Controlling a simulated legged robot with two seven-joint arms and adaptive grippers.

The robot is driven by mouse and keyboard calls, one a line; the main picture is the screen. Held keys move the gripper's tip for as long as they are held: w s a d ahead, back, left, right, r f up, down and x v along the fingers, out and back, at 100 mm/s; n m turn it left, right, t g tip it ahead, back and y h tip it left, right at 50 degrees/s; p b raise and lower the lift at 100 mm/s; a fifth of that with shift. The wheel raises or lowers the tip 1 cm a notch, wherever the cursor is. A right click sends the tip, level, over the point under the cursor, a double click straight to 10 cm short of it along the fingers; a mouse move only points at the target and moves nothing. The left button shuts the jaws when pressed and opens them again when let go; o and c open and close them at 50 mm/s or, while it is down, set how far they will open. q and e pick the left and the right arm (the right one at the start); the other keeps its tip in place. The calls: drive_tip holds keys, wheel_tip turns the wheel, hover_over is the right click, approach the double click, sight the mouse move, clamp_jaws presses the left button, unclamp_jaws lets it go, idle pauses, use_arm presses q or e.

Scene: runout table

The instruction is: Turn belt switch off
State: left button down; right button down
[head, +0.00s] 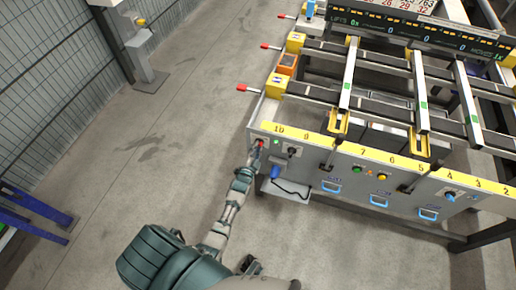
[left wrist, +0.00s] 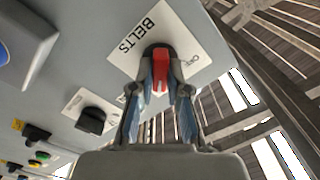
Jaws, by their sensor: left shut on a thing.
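The belt switch (left wrist: 161,68) is a red handle on a dark round base, on a white plate (left wrist: 150,30) marked BELTS, with OFF printed on its right side. In the left wrist view my left gripper (left wrist: 160,85) has its fingers on both sides of the red handle and is shut on it. In the head view my left gripper (head: 254,150) reaches the left end of the grey panel, where a small red part of the switch (head: 260,143) shows. The gripper hides part of the switch. My right gripper is not in view.
A black knob (left wrist: 91,121) sits beside the switch plate, with a row of buttons farther along. The runout table (head: 310,165) carries a yellow numbered strip, blue handles and red levers (head: 242,87).

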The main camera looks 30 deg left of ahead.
use_arm(q)
drive_tip(key=shift+s+f, duration=0.1)
drive_tip(key=shift+f, duration=0.2)
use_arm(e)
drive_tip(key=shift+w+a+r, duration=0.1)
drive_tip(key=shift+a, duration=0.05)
use_arm(q)
drive_tip(key=n+p, duration=0.1)
drive_tip(key=n, duration=1.6)
drive_tip(key=shift+a+n, duration=0.1)
drive_tip(key=shift+n, duration=0.2)
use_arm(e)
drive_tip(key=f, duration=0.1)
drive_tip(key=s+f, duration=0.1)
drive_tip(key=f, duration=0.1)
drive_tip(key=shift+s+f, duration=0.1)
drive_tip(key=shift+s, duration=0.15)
use_arm(q)
drive_tip(key=shift+n, duration=0.3)
